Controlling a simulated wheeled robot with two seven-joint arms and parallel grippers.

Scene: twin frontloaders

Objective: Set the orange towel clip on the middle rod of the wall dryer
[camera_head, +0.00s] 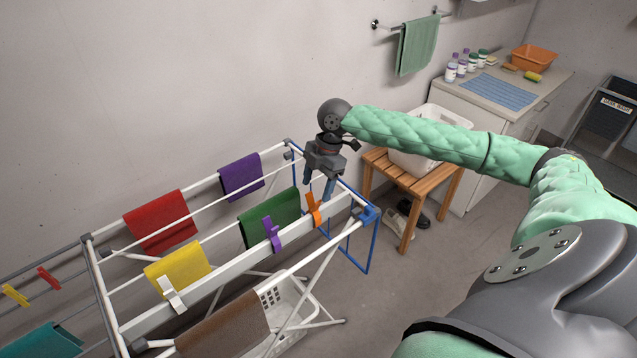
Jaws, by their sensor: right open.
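The orange towel clip (313,208) sits upright on the wide white middle bar of the dryer (230,262), near its right end. My right gripper (318,192) points down just above the clip. Whether a finger touches the clip I cannot tell. A purple clip (271,234) and a white clip (171,294) sit on the same bar further left. My left gripper is not in view.
Towels hang on the dryer: red (160,220), purple (240,176), green (268,221), yellow (178,270) and brown (222,326). A wooden stool (408,180) with a white basket (440,121) stands to the right.

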